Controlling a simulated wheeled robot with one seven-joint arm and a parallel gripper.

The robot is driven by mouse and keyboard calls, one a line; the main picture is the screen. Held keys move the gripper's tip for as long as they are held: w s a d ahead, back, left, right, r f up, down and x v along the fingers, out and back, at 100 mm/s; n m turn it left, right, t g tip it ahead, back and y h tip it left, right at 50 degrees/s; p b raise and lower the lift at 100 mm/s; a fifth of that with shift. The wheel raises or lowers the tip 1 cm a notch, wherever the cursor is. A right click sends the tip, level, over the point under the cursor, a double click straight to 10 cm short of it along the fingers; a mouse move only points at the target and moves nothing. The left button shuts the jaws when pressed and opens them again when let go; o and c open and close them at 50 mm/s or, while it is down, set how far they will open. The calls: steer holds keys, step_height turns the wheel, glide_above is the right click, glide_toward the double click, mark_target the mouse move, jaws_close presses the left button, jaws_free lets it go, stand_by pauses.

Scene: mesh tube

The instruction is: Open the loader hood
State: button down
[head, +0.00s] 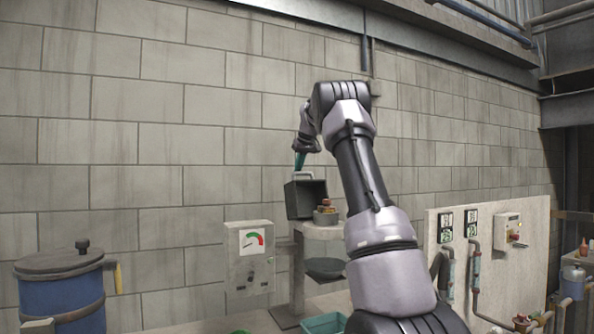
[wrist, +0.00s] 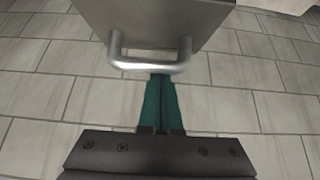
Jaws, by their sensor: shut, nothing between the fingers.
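The loader hood (head: 305,197) is a dark grey box shape on a pale stand in the head view. A pale bar handle (head: 303,174) stands at its top edge. My gripper (head: 299,166) points down just above the handle, its teal fingers pressed together. In the wrist view, the grey hood panel (wrist: 155,18) fills the top, with the metal U-shaped handle (wrist: 150,66) on its near edge. My shut fingers (wrist: 160,80) end at the handle's bar, right of its middle. I cannot tell whether they touch it.
A red-topped part (head: 326,208) sits beside the hood on the stand (head: 322,231). A gauge box (head: 250,255) stands to the left, with a blue drum (head: 60,290) farther left. A panel with pipes (head: 490,260) is at the right. The block wall is close behind.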

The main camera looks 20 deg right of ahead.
steer(key=shift+s+d+r, duration=0.1)
steer(key=shift+s+r, duration=0.2)
steer(key=shift+s, duration=0.15)
steer(key=s+t, duration=0.1)
steer(key=s+r, duration=0.1)
steer(key=s, duration=0.1)
steer(key=s+r+t, duration=0.1)
steer(key=s, duration=0.1)
steer(key=shift+t, duration=0.3)
steer(key=shift+s, duration=0.45)
steer(key=shift+f, duration=0.15)
steer(key=shift+w, duration=0.1)
